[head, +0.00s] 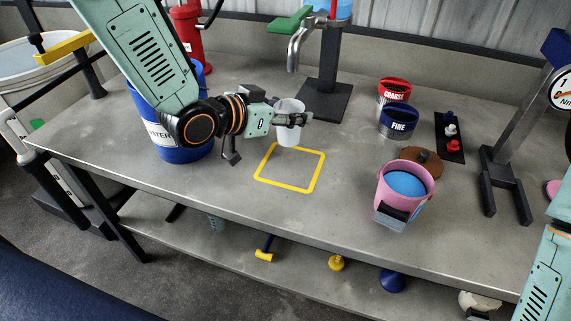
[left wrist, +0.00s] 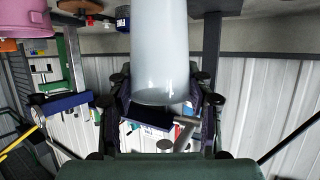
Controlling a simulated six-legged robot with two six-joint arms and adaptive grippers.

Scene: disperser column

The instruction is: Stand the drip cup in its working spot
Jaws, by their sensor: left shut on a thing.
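The drip cup, a plain white cup (head: 289,130), is held upright by my left gripper (head: 292,119), whose fingers are shut on it. It is just behind the far edge of a yellow square outline (head: 263,165) on the bench; whether its base touches the bench I cannot tell. In the left wrist view the pale cup (left wrist: 160,50) fills the upper middle, between the dark fingers of my gripper (left wrist: 162,105). A metal tap (head: 296,45) with a green handle stands behind the cup, on a black stand. My right gripper is out of view.
A blue barrel (head: 185,150) stands left, partly behind my left arm. COARSE (head: 395,88) and FINE (head: 397,122) containers stand right of centre. A pink pot (head: 390,192) with blue inside stands nearer the front. The bench (head: 330,215) is clear inside and around the yellow outline.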

